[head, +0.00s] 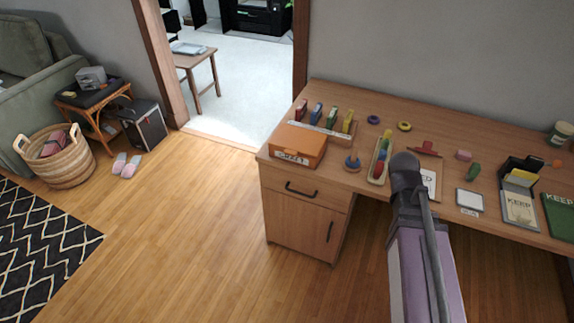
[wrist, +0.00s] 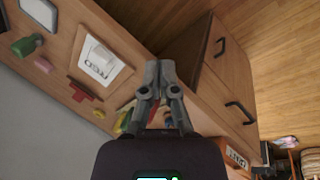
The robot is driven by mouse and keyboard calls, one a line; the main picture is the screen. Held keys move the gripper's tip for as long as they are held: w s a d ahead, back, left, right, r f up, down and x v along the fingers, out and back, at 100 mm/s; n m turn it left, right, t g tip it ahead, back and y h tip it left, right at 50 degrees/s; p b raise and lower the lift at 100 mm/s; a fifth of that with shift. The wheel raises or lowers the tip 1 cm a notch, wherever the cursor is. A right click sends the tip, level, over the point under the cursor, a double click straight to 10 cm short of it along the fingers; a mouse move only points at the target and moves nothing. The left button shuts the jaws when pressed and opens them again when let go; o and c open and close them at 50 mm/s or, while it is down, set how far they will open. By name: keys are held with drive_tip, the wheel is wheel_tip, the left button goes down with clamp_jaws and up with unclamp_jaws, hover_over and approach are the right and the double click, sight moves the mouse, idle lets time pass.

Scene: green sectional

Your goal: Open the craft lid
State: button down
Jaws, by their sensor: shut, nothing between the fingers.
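The orange craft box (head: 297,147) sits on the left end of the desk, its lid lying flat and closed on top. A white label is on its front side. In the wrist view part of the box (wrist: 236,157) shows at the lower right, partly cut off by my gripper's body. My gripper (wrist: 158,68) is shut and empty, above the desk's front edge and apart from the box. In the head view my arm covers the middle of the desk, and the gripper's fingers are hidden behind it.
The desk drawer (head: 303,188) and cupboard below are closed.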

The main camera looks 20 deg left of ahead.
drive_tip(key=w+a+f+n+t+b, duration=0.2)
drive_tip(key=w+a+n+t+b, duration=0.15)
drive_tip(key=a+n, duration=0.45)
drive_tip(key=w+a+f+n+t+b, duration=0.25)
drive_tip(key=a+n+b, duration=0.25)
drive_tip(key=a, duration=0.6)
drive_tip(key=s+a+n+t+y+b, duration=0.1)
drive_tip(key=s+a+n+t+b, duration=0.1)
drive_tip(key=a+n, duration=0.5)
drive_tip(key=s+a+n+t+y+b, duration=0.1)
drive_tip(key=a+n+b, duration=0.4)
drive_tip(key=a, duration=1)
drive_tip(key=shift+s+a+f+n+t+y, duration=0.3)
drive_tip(key=shift+s+a+n+t+y, duration=0.15)
drive_tip(key=shift+n+t, duration=0.75)
drive_tip(key=shift+w, duration=0.1)
drive_tip(key=b+x, duration=0.3)
drive_tip(key=x, duration=0.7)
drive_tip(key=shift+a+r, duration=0.15)
